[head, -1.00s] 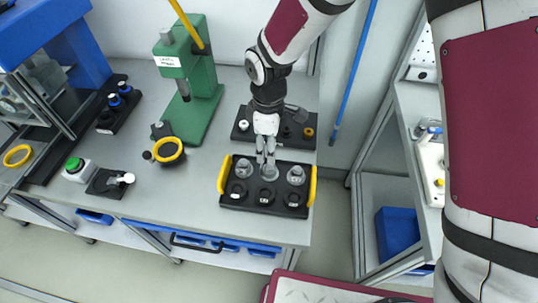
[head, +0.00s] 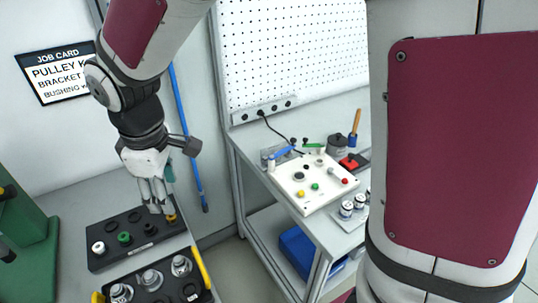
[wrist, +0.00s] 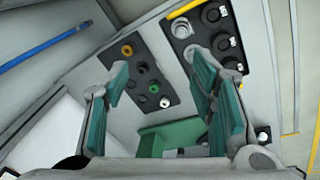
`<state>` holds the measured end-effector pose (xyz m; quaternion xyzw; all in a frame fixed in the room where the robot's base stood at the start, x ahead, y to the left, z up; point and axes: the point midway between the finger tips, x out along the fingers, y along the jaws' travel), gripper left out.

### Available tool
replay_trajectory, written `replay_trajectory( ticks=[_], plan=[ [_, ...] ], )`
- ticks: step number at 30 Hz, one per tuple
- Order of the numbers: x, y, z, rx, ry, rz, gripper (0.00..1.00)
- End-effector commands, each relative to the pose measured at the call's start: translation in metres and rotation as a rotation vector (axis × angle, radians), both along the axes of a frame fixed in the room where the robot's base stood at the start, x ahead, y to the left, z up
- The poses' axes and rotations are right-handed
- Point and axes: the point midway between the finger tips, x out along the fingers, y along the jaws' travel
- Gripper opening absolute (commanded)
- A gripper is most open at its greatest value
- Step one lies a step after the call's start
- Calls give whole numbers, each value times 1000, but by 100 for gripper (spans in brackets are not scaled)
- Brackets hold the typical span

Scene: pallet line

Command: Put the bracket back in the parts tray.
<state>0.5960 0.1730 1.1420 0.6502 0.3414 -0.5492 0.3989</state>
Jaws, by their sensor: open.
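My gripper (head: 158,207) is open and empty at the right end of a black parts board, above or beside a brass-coloured part (head: 171,218). In the wrist view its teal-padded fingers (wrist: 162,88) are spread wide. The black board (head: 135,216) also holds a white part (head: 98,247), a green part (head: 124,238) and dark round parts or sockets. In front of it is a black tray with yellow handles (head: 202,268), holding metal round parts (head: 152,280); the frame cuts off its front. I cannot pick out a bracket for certain, nor tell which holder is the parts tray.
A green press (head: 28,240) stands at the left. A blue pole (head: 187,140) leans behind the bench. On the right, past a gap, a second bench carries a white panel (head: 313,184) with coloured buttons. A blue bin (head: 303,250) sits below it.

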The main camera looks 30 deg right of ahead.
Motion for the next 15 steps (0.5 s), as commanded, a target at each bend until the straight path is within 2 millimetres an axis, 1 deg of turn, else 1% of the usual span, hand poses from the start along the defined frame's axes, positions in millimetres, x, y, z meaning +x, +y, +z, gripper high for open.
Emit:
replay_trajectory(
  ticks=[1,3,6,10,12,15],
  plan=[
    [-6,-20,20,15,-32,-82,51],
    [-17,-44,41,39,-62,-196,51],
    [-36,-76,67,77,-108,-353,51],
    [-68,-112,93,138,-162,-558,51],
    [-87,-129,103,175,-190,-664,51],
    [-113,-149,113,231,-227,-807,51]
  ],
)
